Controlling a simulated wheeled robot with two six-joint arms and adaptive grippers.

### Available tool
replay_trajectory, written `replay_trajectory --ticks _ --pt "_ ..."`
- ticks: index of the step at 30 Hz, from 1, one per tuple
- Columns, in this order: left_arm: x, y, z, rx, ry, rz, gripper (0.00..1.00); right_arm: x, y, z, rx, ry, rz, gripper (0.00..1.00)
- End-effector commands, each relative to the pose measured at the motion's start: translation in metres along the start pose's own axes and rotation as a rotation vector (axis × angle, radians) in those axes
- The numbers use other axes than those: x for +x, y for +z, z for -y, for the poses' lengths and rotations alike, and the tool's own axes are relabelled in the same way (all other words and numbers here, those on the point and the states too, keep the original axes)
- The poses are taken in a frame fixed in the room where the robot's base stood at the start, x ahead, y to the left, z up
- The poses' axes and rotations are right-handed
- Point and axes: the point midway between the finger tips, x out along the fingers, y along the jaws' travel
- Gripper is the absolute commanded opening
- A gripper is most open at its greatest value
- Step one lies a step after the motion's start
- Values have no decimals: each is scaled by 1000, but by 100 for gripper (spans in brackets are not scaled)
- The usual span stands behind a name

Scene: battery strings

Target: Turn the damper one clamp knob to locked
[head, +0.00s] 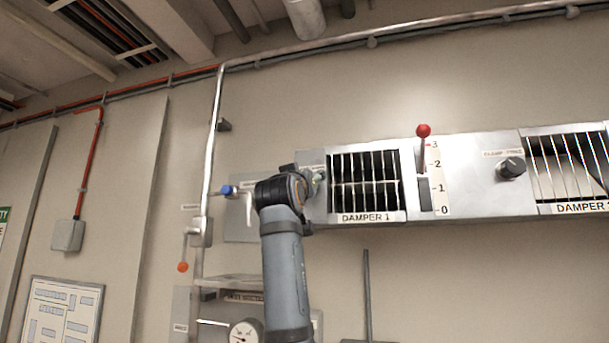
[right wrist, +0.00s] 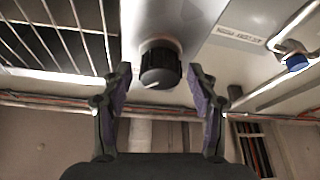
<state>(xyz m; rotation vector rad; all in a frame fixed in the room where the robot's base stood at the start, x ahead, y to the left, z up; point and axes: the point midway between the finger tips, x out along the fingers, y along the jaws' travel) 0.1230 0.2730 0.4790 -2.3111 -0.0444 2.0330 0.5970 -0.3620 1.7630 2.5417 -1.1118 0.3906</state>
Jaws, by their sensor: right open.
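The damper one clamp knob (right wrist: 160,66) is a black ribbed knob on the pale panel, with a white mark pointing to the lower left in the right wrist view. My right gripper (right wrist: 160,80) is open, with one finger on each side of the knob and gaps visible between fingers and knob. In the head view my right arm comes up from below and its gripper (head: 317,184) is at the panel left of the DAMPER 1 grille (head: 365,180), hiding the knob. The small label (right wrist: 240,38) beside the knob is not clearly legible. My left gripper is not in view.
A red-balled lever (head: 423,131) stands near 3 on its scale. Another black knob (head: 512,168) sits by the DAMPER 2 grille (head: 570,168). A blue-ended handle (head: 228,190) is close left of my gripper. A pipe with an orange-ended lever (head: 183,266) stands further left.

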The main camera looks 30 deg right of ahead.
Motion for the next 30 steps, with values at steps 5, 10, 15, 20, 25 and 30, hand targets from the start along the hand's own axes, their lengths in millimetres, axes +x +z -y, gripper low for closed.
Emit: replay_trajectory --ticks 5,10,15,20,25,30 --pt "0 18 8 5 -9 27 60 0 1 0 0 0 1 60" --pt "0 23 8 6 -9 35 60 0 1 0 0 0 1 37" --pt "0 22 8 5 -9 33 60 0 1 0 0 0 1 13" --pt "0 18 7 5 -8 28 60 0 1 0 -2 -1 0 5" --pt "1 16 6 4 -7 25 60 0 1 0 -29 -12 0 5" --pt "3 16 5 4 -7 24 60 0 1 0 -105 -43 -1 5"
